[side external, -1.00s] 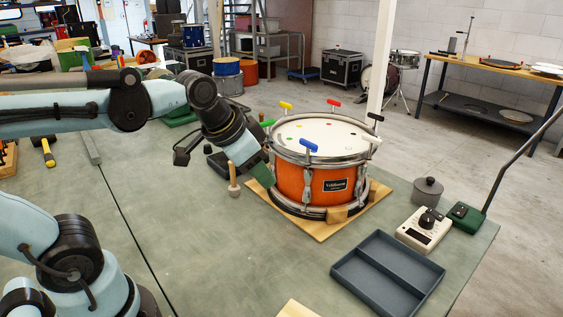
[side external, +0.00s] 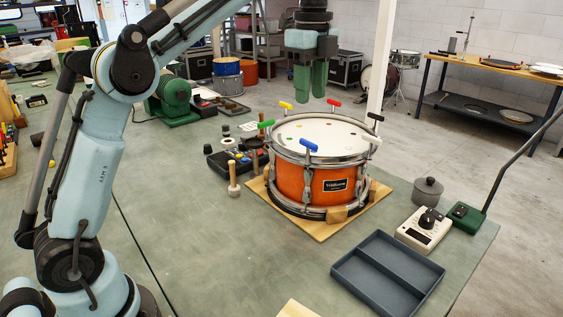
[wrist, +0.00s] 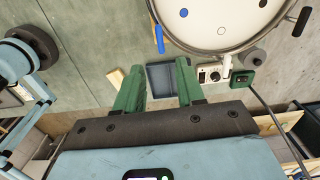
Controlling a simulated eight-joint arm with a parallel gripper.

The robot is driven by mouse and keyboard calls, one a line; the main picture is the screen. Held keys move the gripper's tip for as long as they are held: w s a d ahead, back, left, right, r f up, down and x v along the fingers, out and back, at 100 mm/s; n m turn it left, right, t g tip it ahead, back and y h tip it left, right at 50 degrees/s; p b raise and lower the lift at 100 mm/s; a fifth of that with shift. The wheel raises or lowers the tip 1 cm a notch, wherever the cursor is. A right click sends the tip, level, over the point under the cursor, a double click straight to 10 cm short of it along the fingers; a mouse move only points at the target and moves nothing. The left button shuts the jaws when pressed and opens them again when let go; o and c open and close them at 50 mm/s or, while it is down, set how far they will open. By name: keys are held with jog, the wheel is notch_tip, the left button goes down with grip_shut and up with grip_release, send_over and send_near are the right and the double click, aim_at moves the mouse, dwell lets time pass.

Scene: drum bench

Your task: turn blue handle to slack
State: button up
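The orange drum (side external: 318,184) with a white head stands on a wooden board. The blue handle (side external: 309,146) sits on the near side of its rim, its bar lying roughly level. In the wrist view the blue handle (wrist: 159,39) shows at the rim's lower left, ahead of the fingertips and apart from them. My gripper (side external: 310,90) is raised above and behind the drum in the side view, fingers pointing down. In the wrist view my gripper (wrist: 158,80) has its two green fingers well apart with nothing between them.
Yellow (side external: 286,105), red (side external: 333,102), green (side external: 266,123), black (side external: 375,117) and white (side external: 372,138) handles stand around the rim. A wooden mallet (side external: 233,180) stands left of the drum. A grey tray (side external: 388,273) and white meter (side external: 423,229) lie at the front right.

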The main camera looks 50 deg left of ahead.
aim_at(308, 141)
jog(key=shift+w+f, duration=0.1)
jog(key=shift+f, duration=0.05)
jog(key=shift+f, duration=5.95)
grip_shut()
